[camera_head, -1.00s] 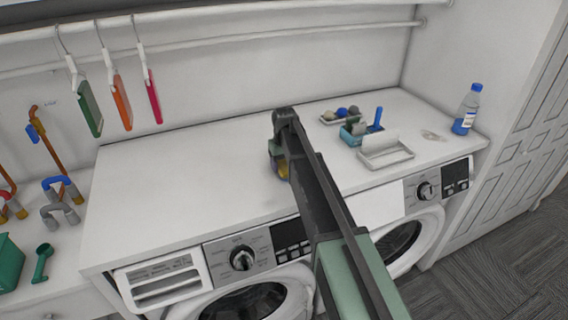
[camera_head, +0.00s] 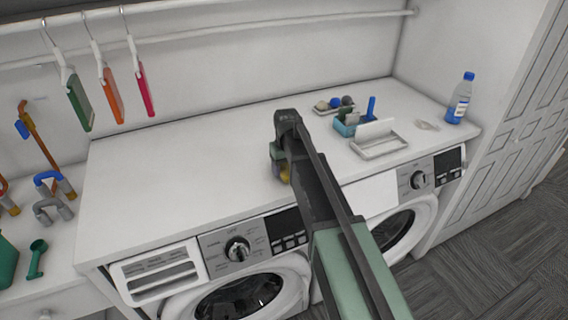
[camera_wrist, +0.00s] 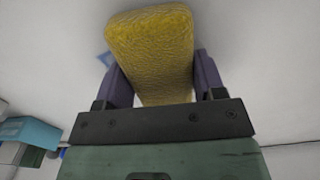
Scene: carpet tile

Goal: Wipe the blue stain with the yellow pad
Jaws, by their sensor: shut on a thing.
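The yellow pad (camera_wrist: 150,45) is held between the two purple fingers of my gripper (camera_wrist: 160,76). In the head view my gripper (camera_head: 281,166) is low over the white countertop, with a bit of the yellow pad (camera_head: 285,174) showing below it. Whether the pad touches the counter I cannot tell. A small blue patch (camera_wrist: 104,59), apparently the blue stain, shows on the white surface beside the left finger in the wrist view, partly hidden by the finger and pad. The stain is not visible in the head view, where my arm covers part of the counter.
A teal caddy (camera_head: 342,129) with a blue-handled item, a white tray (camera_head: 380,149), a small tray of round things (camera_head: 322,108) and a bottle (camera_head: 460,98) stand on the right of the countertop (camera_head: 180,170). Hangers hang above its left end. The counter's left half is clear.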

